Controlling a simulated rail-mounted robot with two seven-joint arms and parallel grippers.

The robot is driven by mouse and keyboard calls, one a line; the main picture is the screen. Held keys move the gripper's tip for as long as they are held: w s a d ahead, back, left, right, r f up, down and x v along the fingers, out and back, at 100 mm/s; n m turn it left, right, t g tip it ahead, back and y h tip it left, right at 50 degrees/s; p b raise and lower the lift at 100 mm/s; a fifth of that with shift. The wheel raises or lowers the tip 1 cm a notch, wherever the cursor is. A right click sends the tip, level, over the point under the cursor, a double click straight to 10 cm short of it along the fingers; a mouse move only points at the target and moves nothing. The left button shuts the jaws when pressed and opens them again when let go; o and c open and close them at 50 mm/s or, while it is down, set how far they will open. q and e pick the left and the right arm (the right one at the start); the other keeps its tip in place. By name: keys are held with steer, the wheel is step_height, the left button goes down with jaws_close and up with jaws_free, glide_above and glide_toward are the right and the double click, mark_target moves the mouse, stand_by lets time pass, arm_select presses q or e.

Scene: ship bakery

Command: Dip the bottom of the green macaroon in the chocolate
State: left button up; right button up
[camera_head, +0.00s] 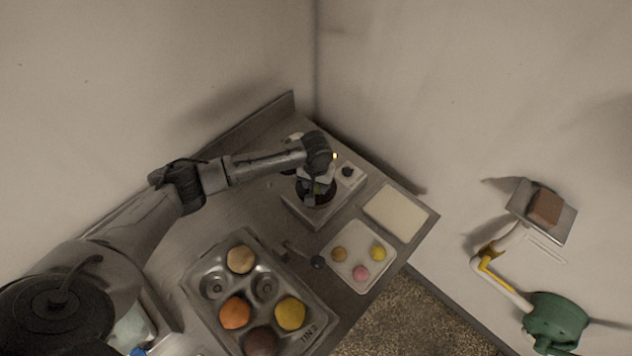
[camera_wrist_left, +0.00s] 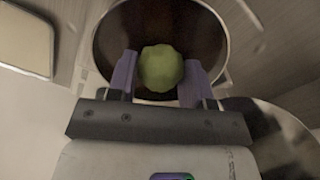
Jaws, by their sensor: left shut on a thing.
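The green macaroon (camera_wrist_left: 160,68) sits between the two purple-grey fingers of my left gripper (camera_wrist_left: 160,80), which is shut on it. In the left wrist view, the macaroon appears in front of the round opening of the chocolate pot (camera_wrist_left: 207,38), with dark brown inside. In the head view, my left gripper (camera_head: 317,183) is over this dark pot (camera_head: 322,200), at the back of the counter. The gripper hides the macaroon there. I cannot tell whether the macaroon's bottom touches the chocolate. My right gripper is not in view.
A metal tray (camera_head: 213,313) with several coloured macaroons is at the front. A white tray (camera_head: 346,281) with 3 small macaroons and a cream board (camera_head: 397,208) lie right of the pot. Walls close in behind. A green device (camera_head: 554,320) is at far right.

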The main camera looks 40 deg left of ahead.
arm_select(q)
steer(key=shift+f, duration=0.55)
stand_by(0.6)
stand_by(0.4)
steer(key=shift+r+p, duration=0.15)
steer(key=shift+p, duration=0.3)
stand_by(0.3)
steer(key=shift+r+p, duration=1.1)
steer(key=shift+p, duration=0.5)
steer(key=shift+r+p, duration=0.45)
steer(key=shift+p, duration=0.15)
steer(key=shift+r, duration=0.2)
